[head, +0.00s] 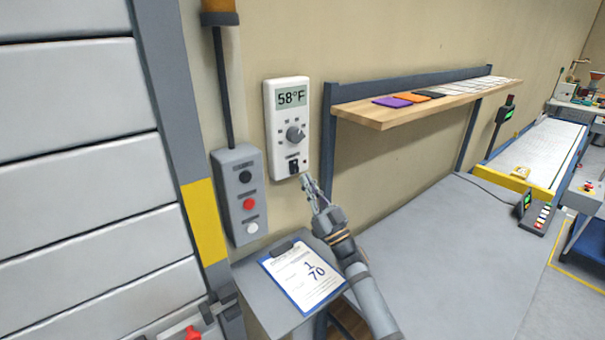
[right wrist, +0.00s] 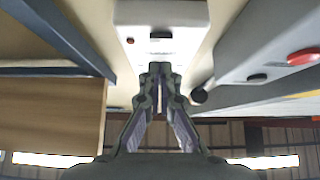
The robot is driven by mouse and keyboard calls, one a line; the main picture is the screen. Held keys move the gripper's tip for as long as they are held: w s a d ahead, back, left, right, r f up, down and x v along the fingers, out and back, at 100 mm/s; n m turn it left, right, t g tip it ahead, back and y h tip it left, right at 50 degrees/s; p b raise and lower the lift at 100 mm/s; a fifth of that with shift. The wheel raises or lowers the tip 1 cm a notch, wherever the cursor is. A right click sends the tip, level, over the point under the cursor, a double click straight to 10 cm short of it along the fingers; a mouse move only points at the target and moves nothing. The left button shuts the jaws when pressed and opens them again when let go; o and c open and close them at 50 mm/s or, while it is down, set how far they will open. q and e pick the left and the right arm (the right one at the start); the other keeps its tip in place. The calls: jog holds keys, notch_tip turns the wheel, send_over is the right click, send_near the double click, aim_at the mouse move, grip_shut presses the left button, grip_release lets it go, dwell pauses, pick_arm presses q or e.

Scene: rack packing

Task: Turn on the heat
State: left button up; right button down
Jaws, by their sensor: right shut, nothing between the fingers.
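A white thermostat (head: 272,125) is fixed to the wall, its display (head: 291,97) reading 58°F. It has a grey round dial (head: 295,133) in the middle and a small dark switch (head: 293,166) near its lower edge. My right gripper (head: 306,180) is just below and right of the switch, fingers together and empty. In the right wrist view the shut fingertips (right wrist: 160,68) point at the white thermostat (right wrist: 180,14), near its lower end. Whether they touch it I cannot tell. My left gripper is not in view.
A grey button box (head: 235,190) with black, red and white buttons hangs left of the thermostat. A clipboard (head: 303,276) showing 1 and 70 lies on a grey stand below. A wooden shelf (head: 385,114) juts from the wall at right, above a grey table (head: 450,250).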

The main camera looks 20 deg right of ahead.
jog(key=shift+w+a+f, duration=0.1)
jog(key=shift+w+a, duration=0.1)
jog(key=shift+w, duration=0.4)
jog(key=shift+w+a+f, duration=0.1)
jog(key=shift+w+a, duration=0.1)
jog(key=shift+w, duration=0.35)
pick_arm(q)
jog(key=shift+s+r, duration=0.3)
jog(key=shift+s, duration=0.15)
